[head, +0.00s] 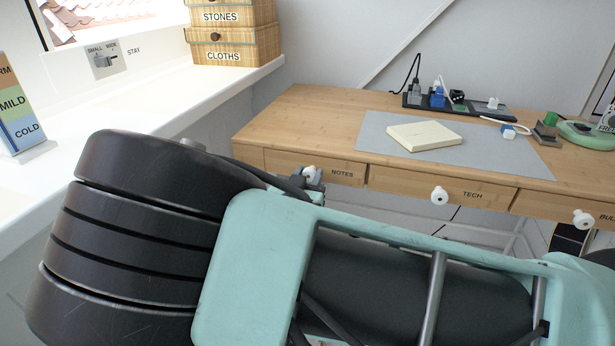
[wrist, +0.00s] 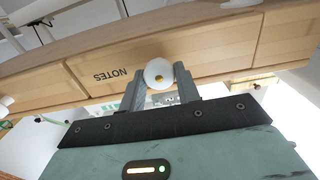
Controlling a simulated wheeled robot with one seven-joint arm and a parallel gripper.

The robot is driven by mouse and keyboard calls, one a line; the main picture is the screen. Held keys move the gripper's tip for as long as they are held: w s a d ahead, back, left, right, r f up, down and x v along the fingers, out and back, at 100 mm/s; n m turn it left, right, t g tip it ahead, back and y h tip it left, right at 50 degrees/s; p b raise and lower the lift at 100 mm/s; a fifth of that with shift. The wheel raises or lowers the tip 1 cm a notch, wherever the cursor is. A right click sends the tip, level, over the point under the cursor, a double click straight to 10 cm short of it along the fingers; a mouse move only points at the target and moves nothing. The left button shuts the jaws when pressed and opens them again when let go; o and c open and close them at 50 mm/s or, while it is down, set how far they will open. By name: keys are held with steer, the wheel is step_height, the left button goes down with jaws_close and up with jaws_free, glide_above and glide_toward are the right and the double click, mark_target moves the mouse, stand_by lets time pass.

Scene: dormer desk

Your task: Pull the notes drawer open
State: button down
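The notes drawer (head: 345,174) is the left of the drawers under the wooden desk top, labelled NOTES. Its front looks flush with the one beside it. In the wrist view the drawer front (wrist: 215,60) appears upside down, with its round white knob (wrist: 158,72) in the middle. My gripper (wrist: 159,86) has one grey finger on each side of the knob, and both appear to touch it. In the head view my gripper (head: 312,180) is at the knob (head: 309,172), partly hidden behind my arm.
The tech drawer (head: 475,194) and another drawer to its right (head: 594,213) have white knobs. A grey mat (head: 490,158) with a cream block (head: 424,135) lies on the desk (head: 300,115). A white sill (head: 150,105) with baskets (head: 235,50) runs along the left.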

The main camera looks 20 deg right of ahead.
steer(key=p+v, duration=0.6)
steer(key=v, duration=2.3)
steer(key=c, duration=1)
jaws_free()
steer(key=shift+w, duration=0.1)
steer(key=shift+c, duration=0.2)
steer(key=v, duration=1.7)
steer(key=shift+s+p, duration=0.25)
steer(key=shift+p, duration=0.05)
steer(key=shift+a, duration=0.1)
